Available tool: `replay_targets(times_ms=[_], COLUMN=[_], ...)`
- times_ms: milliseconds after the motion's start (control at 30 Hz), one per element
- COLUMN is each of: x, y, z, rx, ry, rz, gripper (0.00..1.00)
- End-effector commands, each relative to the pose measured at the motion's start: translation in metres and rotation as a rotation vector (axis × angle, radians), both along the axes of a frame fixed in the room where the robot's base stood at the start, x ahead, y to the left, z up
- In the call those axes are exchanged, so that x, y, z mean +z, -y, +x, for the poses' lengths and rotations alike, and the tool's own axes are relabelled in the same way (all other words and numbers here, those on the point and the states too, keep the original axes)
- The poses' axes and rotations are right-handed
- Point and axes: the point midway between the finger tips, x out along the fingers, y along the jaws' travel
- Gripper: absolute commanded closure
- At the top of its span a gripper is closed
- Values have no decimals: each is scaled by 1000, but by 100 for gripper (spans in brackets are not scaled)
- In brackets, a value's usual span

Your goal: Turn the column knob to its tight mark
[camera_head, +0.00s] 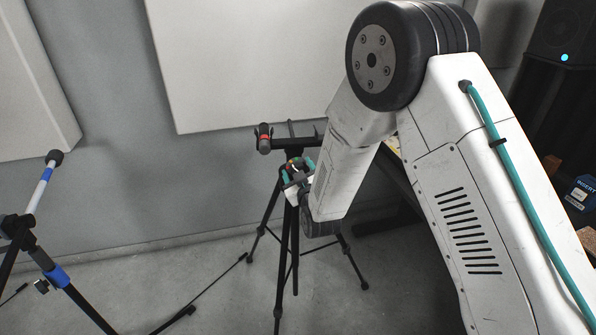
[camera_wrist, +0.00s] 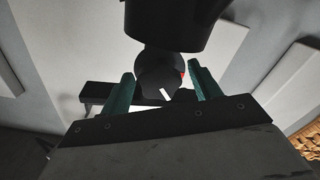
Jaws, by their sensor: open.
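The column knob (camera_wrist: 160,72) is a dark round knob with a white line on its face, low and slightly right of its middle. A small bit of red shows at its right edge in the wrist view. It sits on the black tripod (camera_head: 287,255) in the head view, where it shows only as a small dark spot at my gripper. My gripper (camera_head: 297,168) is open. In the wrist view its two teal fingers (camera_wrist: 160,76) stand one to each side of the knob, with gaps visible. Whether either finger touches it I cannot tell.
A black cylinder (camera_wrist: 175,22) overhangs the knob in the wrist view. A second stand with blue bands (camera_head: 55,275) is at the left. Pale wall panels (camera_head: 240,70) are behind. A dark speaker (camera_head: 555,45) stands at the right.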

Motion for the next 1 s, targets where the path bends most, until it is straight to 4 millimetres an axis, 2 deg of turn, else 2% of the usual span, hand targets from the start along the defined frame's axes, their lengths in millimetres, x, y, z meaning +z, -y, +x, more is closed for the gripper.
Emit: replay_targets(times_ms=[167,333,667,1000], x=[0,0,0,0], y=[0,0,0,0], z=[0,0,0,0], rx=[0,0,1,1], ry=[0,0,-9,-65], rz=[0,0,29,225], gripper=[38,82,82,82])
